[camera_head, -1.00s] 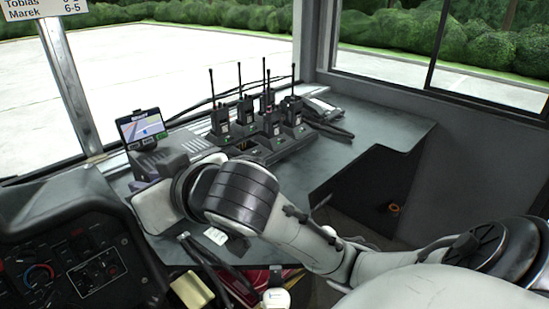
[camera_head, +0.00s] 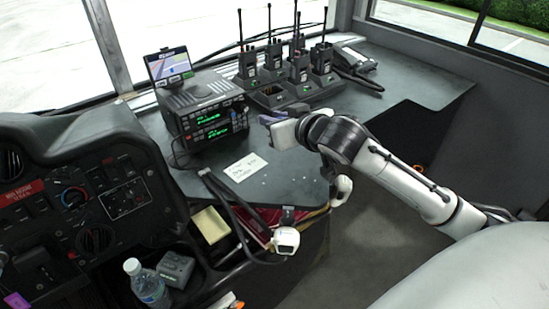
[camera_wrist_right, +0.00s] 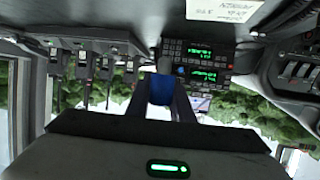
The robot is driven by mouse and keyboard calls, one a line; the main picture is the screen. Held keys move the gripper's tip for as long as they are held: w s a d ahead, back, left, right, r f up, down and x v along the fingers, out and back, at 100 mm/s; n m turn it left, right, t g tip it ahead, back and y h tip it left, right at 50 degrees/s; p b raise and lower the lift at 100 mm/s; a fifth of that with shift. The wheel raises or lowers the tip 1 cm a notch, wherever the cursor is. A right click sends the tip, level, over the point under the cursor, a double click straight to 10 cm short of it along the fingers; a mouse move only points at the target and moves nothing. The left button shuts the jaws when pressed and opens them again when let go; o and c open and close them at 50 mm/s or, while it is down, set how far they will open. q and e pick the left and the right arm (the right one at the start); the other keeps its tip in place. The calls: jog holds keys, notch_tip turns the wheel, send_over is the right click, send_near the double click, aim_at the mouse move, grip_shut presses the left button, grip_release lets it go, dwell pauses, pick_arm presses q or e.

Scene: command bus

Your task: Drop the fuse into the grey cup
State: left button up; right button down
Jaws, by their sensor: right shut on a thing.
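My right gripper (camera_head: 270,118) is above the grey counter, in front of the radios, with its arm coming in from the right. In the right wrist view its fingers (camera_wrist_right: 162,92) are shut on a small blue piece (camera_wrist_right: 161,90), which looks like the fuse. In the head view the fuse is too small or too covered to make out. I cannot pick out a grey cup in either view. My left gripper is not in view.
A radio unit (camera_head: 207,122) with green displays carries a small screen (camera_head: 170,64). Several handheld radios stand in a charger (camera_head: 283,97) behind the gripper. A white note (camera_head: 245,167) lies on the counter (camera_head: 290,185). A bottle (camera_head: 148,288) stands lower left.

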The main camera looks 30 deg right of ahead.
aim_at(274, 160)
notch_tip(274, 160, down, 9)
jog(key=shift+f+b, duration=0.1)
jog(key=shift+b, duration=0.65)
jog(key=shift+f, duration=0.15)
jog(key=c, duration=1.6)
grip_release()
jog(key=shift+o, duration=0.2)
jog(key=p+v, duration=0.1)
jog(key=v, duration=1.1)
jog(key=shift+d+r, duration=0.1)
jog(key=shift+r, duration=0.15)
